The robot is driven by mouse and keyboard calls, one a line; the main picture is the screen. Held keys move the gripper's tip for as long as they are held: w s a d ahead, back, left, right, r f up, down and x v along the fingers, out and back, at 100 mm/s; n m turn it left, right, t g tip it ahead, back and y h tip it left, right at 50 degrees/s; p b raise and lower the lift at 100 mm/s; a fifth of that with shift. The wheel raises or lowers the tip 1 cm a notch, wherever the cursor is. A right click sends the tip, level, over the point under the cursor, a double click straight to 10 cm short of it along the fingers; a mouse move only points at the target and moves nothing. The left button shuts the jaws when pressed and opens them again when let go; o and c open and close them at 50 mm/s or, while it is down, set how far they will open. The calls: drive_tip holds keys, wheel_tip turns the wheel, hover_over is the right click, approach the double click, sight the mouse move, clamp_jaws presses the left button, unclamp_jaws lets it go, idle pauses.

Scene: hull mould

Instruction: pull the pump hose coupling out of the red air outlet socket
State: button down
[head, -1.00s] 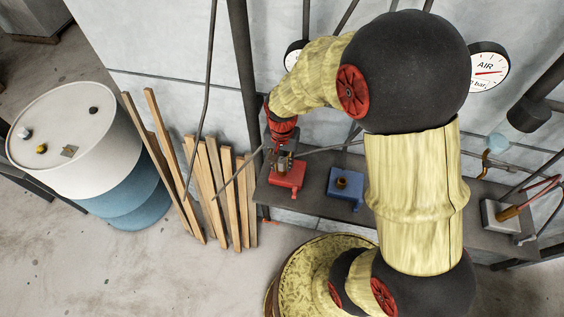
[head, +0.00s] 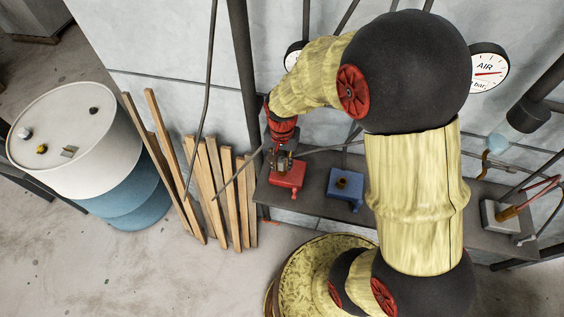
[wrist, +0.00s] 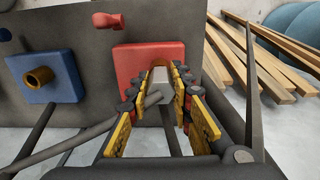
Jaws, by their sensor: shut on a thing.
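The red air outlet socket (head: 287,179) is a red block on the dark bench, below my gripper in the head view. In the wrist view the red block (wrist: 128,62) lies just beyond my fingertips. The pump hose coupling (wrist: 160,76) is a pale grey piece between my yellow-padded fingers, in front of the red block, with a grey hose running off to the lower left. My gripper (wrist: 157,88) is shut on it; in the head view my gripper (head: 283,158) stands right above the socket. The fingers hide where coupling and socket meet.
A blue block with a brass fitting (head: 345,188) sits to the right on the bench (head: 315,193). Wooden slats (head: 222,190) lean against the wall at left, beside a white and blue drum (head: 110,150). A grey block (head: 502,215) stands at far right.

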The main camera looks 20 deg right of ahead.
drive_tip(key=shift+r+p, duration=1.4)
drive_tip(key=shift+r, duration=0.7)
drive_tip(key=shift+r, duration=0.1)
drive_tip(key=shift+r+p, duration=1)
drive_tip(key=shift+r, duration=0.35)
drive_tip(key=shift+r, duration=0.1)
drive_tip(key=shift+r+p, duration=1.05)
drive_tip(key=shift+r, duration=0.4)
drive_tip(key=shift+r+p, duration=0.95)
drive_tip(key=shift+r, duration=0.55)
